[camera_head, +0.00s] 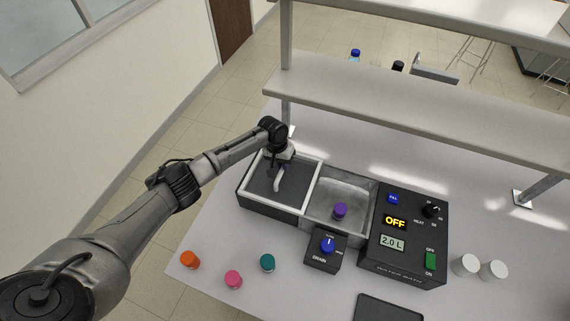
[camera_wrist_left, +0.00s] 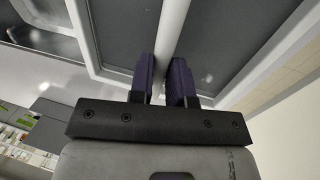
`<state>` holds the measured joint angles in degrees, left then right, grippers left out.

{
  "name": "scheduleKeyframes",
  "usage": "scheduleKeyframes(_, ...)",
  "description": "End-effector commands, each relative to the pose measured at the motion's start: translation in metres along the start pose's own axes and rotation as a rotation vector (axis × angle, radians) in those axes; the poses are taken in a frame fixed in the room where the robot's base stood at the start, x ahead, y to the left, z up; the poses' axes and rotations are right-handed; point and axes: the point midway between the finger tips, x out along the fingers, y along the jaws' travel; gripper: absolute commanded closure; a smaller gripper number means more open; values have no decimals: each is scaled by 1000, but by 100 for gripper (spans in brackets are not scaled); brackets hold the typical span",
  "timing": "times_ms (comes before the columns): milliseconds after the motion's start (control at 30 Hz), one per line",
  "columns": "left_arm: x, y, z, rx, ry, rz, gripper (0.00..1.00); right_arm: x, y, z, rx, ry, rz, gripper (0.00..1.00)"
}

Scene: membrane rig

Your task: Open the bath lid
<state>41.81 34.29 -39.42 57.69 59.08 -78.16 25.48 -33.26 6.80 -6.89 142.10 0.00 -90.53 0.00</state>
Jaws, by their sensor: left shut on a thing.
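The water bath's lid (camera_head: 254,192), a dark panel in a white frame, lies over the left part of the bath. A white bar handle (camera_head: 278,181) runs across it. My left gripper (camera_head: 279,163) comes down onto the handle's far end. In the left wrist view, the two dark finger pads (camera_wrist_left: 163,64) are shut on the white handle (camera_wrist_left: 171,30), one on each side. The bath's right compartment (camera_head: 357,193) is uncovered and holds a purple-capped item (camera_head: 340,211). My right gripper is not in view.
The control box (camera_head: 405,236) reads OFF and 2.0 L. A drain knob box (camera_head: 326,249) sits in front. Orange (camera_head: 190,260), pink (camera_head: 233,280) and teal (camera_head: 267,263) capped items stand front left. White cylinders (camera_head: 466,265) stand right. A shelf (camera_head: 420,101) overhangs behind.

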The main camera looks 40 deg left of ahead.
Motion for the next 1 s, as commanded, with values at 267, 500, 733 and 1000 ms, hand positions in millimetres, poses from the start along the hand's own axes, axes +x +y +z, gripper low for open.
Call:
scheduleKeyframes(267,0,0,0,0,0,0,78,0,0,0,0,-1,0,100)
scheduleKeyframes(500,0,0,0,0,0,0,57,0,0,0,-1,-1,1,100)
scheduleKeyframes(733,-1,0,0,0,0,0,57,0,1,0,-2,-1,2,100)
scheduleKeyframes(1000,-30,-1,-1,1,4,0,57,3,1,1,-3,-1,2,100)
